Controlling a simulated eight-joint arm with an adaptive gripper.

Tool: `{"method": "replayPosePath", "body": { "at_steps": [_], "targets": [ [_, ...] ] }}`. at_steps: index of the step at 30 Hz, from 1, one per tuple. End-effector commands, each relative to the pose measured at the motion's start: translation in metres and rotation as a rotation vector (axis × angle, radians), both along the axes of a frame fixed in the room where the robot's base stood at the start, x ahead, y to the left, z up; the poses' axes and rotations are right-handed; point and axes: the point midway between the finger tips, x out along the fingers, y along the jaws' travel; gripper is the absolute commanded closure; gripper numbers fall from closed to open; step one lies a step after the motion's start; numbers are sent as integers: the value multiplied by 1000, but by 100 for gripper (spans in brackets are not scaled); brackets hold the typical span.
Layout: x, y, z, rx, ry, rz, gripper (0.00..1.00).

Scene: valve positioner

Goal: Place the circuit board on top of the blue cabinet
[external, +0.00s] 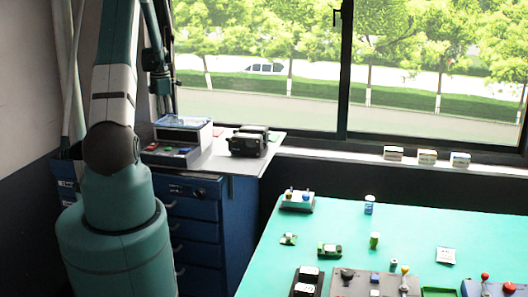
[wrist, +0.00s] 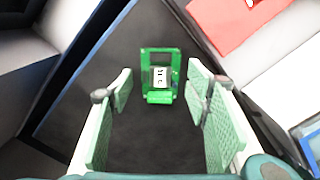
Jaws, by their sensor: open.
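A green board-like piece with a white label, likely the circuit board (wrist: 159,97), shows in the wrist view on a dark surface. It lies between and beyond the fingertips. My gripper (wrist: 160,84) is open, with one finger on each side of the board in the picture; I see no contact. How far the board is below the fingers I cannot tell. The blue cabinet (external: 195,225) stands left of the teal table in the external view, with a pale top.
On the cabinet top are a box-like instrument (external: 182,135) and a black device (external: 249,142). The teal table (external: 405,222) holds a small green piece (external: 329,250), cylinders and control boxes. A red flat item (wrist: 235,22) shows in the wrist view.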

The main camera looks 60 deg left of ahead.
Motion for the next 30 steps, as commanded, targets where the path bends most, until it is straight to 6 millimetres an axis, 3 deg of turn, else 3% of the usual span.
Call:
{"method": "replayPosePath", "body": {
  "at_steps": [18, 24, 30],
  "targets": [
    [0, 0, 88, 0, 0, 0, 52],
    [0, 0, 107, 0, 0, 0, 52],
    [0, 0, 113, 0, 0, 0, 52]
  ]
}}
